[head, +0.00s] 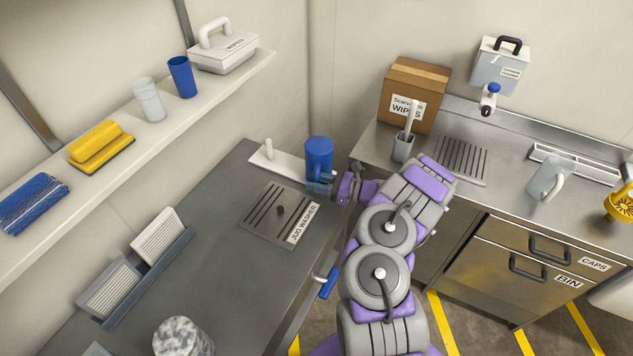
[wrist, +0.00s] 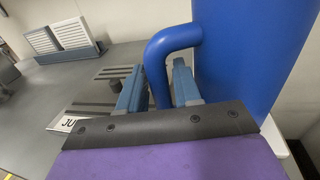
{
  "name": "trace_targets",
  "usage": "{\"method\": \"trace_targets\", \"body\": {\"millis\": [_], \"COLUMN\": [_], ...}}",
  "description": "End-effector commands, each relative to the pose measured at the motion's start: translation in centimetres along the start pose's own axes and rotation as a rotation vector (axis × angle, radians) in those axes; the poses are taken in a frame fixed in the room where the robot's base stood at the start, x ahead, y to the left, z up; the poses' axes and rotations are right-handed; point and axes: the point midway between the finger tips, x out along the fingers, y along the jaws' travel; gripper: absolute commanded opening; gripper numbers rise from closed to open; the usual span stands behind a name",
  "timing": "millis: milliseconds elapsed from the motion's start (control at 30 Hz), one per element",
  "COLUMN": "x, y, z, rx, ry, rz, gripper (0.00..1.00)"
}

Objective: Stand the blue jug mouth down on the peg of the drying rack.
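The blue jug (head: 319,158) is over the right end of the white drying rack (head: 289,165), at the back corner of the left counter. One white peg (head: 269,149) stands bare at the rack's left end. I cannot tell whether another peg is inside the jug, or whether the jug rests on the rack. My gripper (head: 321,187) is at the jug's near side. In the wrist view my gripper (wrist: 158,85) has a finger on each side of the jug's handle (wrist: 156,65) and looks shut on it. The jug's body (wrist: 240,60) looks upright; its mouth is not clear.
The jug washer (head: 265,222) with its nozzle is in front of the rack. A cardboard box (head: 413,93) and a clear jug (head: 550,178) stand on the right counter.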

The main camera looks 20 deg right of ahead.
Motion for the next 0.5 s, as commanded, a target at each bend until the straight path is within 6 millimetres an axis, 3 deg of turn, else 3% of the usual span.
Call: {"method": "trace_targets", "body": {"millis": [200,500], "x": [-0.02,-0.12], "y": [-0.01,0.09], "z": [-0.01,0.02], "rx": [0.0,0.0], "ry": [0.0,0.002], "rz": [0.0,-0.001], "gripper": [0.55,0.55]}}
